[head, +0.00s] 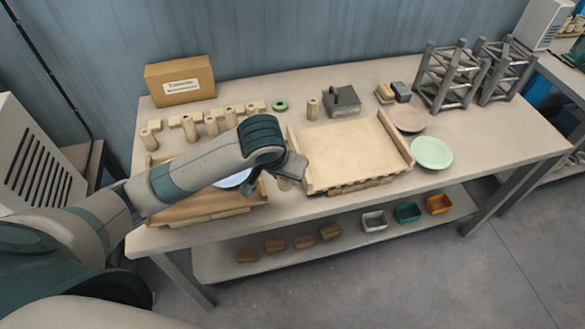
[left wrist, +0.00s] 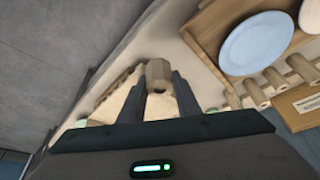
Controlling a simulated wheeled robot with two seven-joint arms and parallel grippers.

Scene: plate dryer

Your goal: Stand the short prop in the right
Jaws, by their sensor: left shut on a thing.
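My left gripper (head: 283,176) is shut on a short wooden prop (left wrist: 158,74), which has a faceted end and sits between the two dark fingers in the left wrist view. In the head view the gripper hangs just left of the right wooden tray (head: 345,150), near the front of the table, and only a bit of the prop (head: 284,184) shows below it. I cannot tell whether the prop touches the table. The right tray is empty, with raised side rails. The left wooden tray (head: 215,207) is partly hidden by my arm and holds a blue plate (left wrist: 258,43). My right gripper is not in view.
Several wooden pegs (head: 188,126) stand along the back left, before a cardboard box (head: 180,80). Another peg (head: 312,108) stands beside a grey block (head: 342,101). A green plate (head: 432,153) and a pinkish plate (head: 407,120) lie right of the right tray. Metal frames (head: 450,75) stand at the back right.

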